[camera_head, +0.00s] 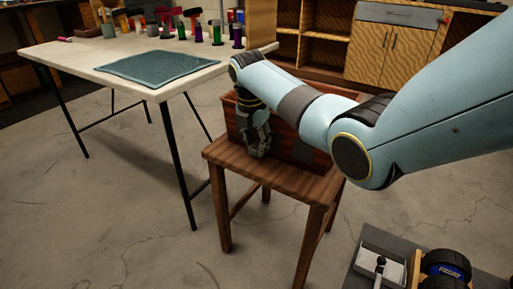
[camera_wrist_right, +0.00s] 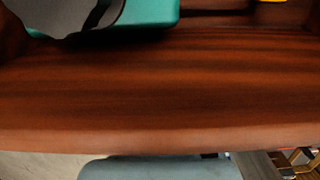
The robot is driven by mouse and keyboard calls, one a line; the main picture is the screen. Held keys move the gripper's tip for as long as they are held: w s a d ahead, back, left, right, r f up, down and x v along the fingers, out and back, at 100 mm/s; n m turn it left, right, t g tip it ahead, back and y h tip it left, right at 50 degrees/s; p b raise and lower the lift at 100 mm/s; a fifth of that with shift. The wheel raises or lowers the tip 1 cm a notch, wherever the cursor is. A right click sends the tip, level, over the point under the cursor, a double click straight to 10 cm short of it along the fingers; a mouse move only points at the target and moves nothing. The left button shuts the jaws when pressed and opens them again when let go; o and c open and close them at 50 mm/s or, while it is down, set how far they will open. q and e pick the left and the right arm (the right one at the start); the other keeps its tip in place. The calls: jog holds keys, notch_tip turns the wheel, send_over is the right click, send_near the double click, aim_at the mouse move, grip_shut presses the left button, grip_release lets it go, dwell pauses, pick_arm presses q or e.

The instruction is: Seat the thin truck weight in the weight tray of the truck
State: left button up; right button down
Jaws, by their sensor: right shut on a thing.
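My right gripper (camera_head: 258,148) is at the wooden box (camera_head: 312,152) on the small wooden stool, pointing down. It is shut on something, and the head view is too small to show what. In the right wrist view, the grey and black part of my right gripper (camera_wrist_right: 75,14) lies against a smooth teal piece (camera_wrist_right: 152,12) at the top edge. I cannot tell whether this is the thin truck weight. The truck (camera_head: 445,268) shows only in part at the bottom right, with a black wheel. Its weight tray cannot be made out. My left gripper is out of view.
The stool (camera_head: 252,168) carries the box, whose brown wall (camera_wrist_right: 160,95) fills the right wrist view. A white table (camera_head: 85,60) at left holds a teal mat (camera_head: 155,67) and several tools. A grey bench (camera_head: 362,284) is at bottom right. Bare floor lies between.

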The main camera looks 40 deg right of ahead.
pick_arm(q)
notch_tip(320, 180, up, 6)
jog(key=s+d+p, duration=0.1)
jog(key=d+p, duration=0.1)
jog(key=p, duration=0.4)
jog(key=shift+p, duration=0.35)
pick_arm(e)
jog(key=s+a+r, duration=0.7)
jog(key=a+r, duration=0.1)
jog(key=shift+s+a+r, duration=0.3)
jog(key=shift+a+r, duration=0.1)
